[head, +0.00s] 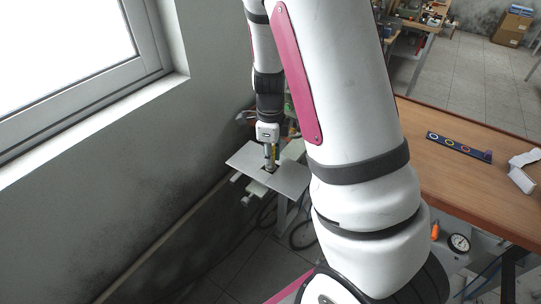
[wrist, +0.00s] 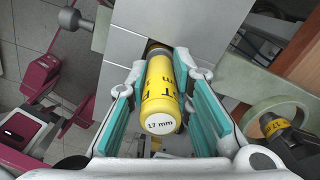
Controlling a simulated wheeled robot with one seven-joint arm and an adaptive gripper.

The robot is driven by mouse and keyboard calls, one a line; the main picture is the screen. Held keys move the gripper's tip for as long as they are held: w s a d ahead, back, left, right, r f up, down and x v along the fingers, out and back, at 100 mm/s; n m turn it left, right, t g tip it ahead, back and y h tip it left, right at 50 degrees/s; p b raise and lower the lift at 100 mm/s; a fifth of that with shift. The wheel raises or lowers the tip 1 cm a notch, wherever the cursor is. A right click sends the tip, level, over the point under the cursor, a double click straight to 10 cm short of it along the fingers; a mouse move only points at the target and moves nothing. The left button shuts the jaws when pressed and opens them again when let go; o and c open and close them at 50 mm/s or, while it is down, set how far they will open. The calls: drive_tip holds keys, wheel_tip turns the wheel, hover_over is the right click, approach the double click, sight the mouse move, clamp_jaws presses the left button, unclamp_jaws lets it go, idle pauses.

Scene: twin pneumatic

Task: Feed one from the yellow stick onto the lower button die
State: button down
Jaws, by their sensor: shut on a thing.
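My gripper (wrist: 160,98) is shut on the yellow stick (wrist: 160,88), a yellow cylinder with black lettering and a white end marked "17 mm". The teal finger pads lie along both its sides. Its far end points at a dark round spot on the grey metal plate (wrist: 120,45); I cannot tell whether it touches there. In the head view, my gripper (head: 270,157) is over the grey plate (head: 288,180), with a bit of yellow between the fingers. The lower button die is not clearly visible; the stick and fingers cover that area.
A pale ring (wrist: 270,117) with another yellow-banded stick (wrist: 275,127) is at the right in the wrist view. Magenta machine parts (wrist: 40,85) are at the left. In the head view, a wooden table (head: 465,190) holds a dark strip with coloured rings (head: 459,145). The wall and window are close at the left.

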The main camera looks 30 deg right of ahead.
drive_tip(key=shift+r+p, duration=1.55)
drive_tip(key=shift+r, duration=1.45)
